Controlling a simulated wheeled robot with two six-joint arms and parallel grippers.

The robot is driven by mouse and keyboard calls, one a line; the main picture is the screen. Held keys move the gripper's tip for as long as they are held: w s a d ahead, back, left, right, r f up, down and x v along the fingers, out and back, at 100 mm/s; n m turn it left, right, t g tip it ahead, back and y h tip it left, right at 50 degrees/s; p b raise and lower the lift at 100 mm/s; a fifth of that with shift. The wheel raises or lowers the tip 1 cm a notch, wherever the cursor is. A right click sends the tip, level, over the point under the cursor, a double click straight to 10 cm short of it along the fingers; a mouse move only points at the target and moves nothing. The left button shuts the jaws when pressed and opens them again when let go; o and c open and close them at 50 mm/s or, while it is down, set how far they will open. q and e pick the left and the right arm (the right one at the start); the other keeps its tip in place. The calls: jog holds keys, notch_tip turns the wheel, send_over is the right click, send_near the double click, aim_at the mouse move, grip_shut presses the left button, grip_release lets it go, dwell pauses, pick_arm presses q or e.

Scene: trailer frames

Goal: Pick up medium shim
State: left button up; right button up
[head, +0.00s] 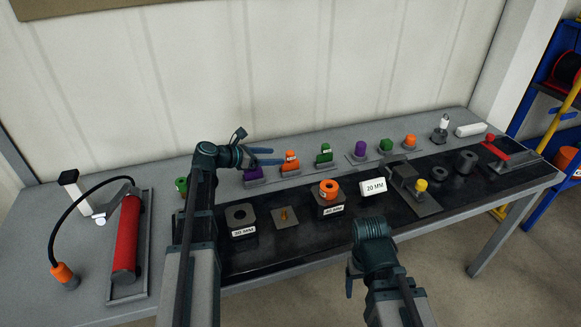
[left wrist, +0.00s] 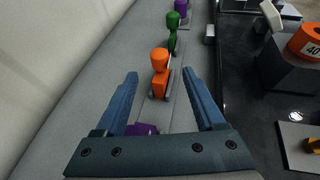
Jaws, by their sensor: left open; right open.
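Three small labelled pieces stand in grey holders along the back strip: purple (head: 253,176), orange (head: 290,161) and green (head: 324,154). Their labels are too small to read, so I cannot tell which is the medium shim. My left gripper (head: 278,156) is open and empty above this row. In the left wrist view, the orange piece (left wrist: 160,77) stands upright between the open fingertips, and the purple piece (left wrist: 142,129) is closer to the palm. The green piece (left wrist: 173,20) is farther off.
More purple (head: 360,149), green (head: 386,146) and orange (head: 409,141) pieces stand farther right. The black mat holds a 20 MM block (head: 373,187), an orange ring (head: 328,187) on a block and a 30 MM block (head: 241,216). A red cylinder (head: 127,235) lies left. The wall is close behind.

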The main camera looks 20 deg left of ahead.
aim_at(291, 156)
pick_arm(q)
jog(key=shift+b+x, duration=0.3)
jog(key=shift+x, duration=1.15)
jog(key=b+x, duration=0.2)
jog(key=x, duration=0.2)
jog(key=shift+w+d+f, duration=0.15)
jog(key=shift+w+f, duration=0.05)
jog(key=shift+w, duration=0.05)
jog(key=shift+w+d+f, duration=0.1)
jog(key=shift+w+d, duration=0.2)
jog(key=shift+w, duration=0.05)
jog(key=shift+c, duration=0.3)
grip_shut()
